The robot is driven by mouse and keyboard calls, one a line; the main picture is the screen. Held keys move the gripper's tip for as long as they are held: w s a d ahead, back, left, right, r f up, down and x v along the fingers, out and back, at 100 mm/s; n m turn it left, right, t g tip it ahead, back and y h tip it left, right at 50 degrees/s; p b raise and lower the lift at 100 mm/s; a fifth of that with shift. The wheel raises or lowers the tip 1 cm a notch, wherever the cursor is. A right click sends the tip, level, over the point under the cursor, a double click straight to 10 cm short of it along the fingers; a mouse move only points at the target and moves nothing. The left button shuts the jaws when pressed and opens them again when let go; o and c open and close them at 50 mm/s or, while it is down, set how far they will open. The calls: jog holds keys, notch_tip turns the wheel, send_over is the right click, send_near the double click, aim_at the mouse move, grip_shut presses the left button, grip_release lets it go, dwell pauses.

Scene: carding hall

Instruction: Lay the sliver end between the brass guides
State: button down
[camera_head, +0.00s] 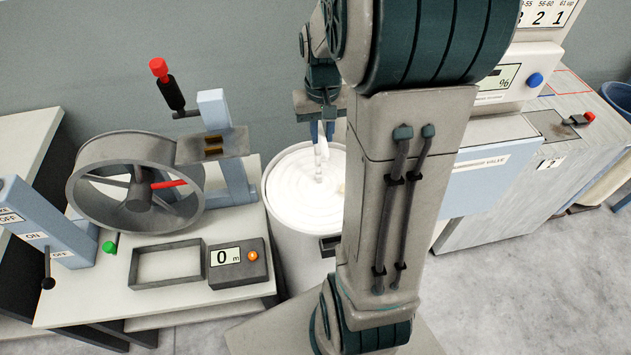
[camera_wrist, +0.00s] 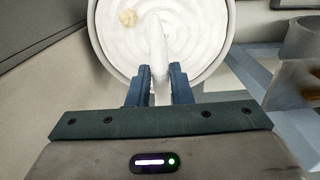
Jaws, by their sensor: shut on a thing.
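The white sliver (camera_head: 321,155) hangs from my gripper (camera_head: 322,132) down to the coiled white sliver in the round can (camera_head: 270,205). In the wrist view, my gripper (camera_wrist: 159,80) is shut on the sliver (camera_wrist: 157,45), with a blue finger on each side of it. The two brass guides (camera_head: 213,146) sit on a grey plate beside the reel, left of my gripper and apart from it. The gap between the guides looks empty. My arm hides the right part of the can in the head view.
A grey reel (camera_head: 72,190) with a red handle stands on the white bench (camera_head: 90,305) at left. A blue post (camera_head: 215,110) rises beside the guide plate. A tan lump (camera_wrist: 128,18) lies in the can.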

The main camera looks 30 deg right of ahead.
jog(key=b, duration=0.5)
send_over(319, 184)
notch_tip(319, 184, down, 6)
notch_tip(319, 184, down, 10)
jog(key=shift+f, duration=0.1)
jog(key=shift+f, duration=0.15)
jog(key=c, duration=1.3)
grip_release()
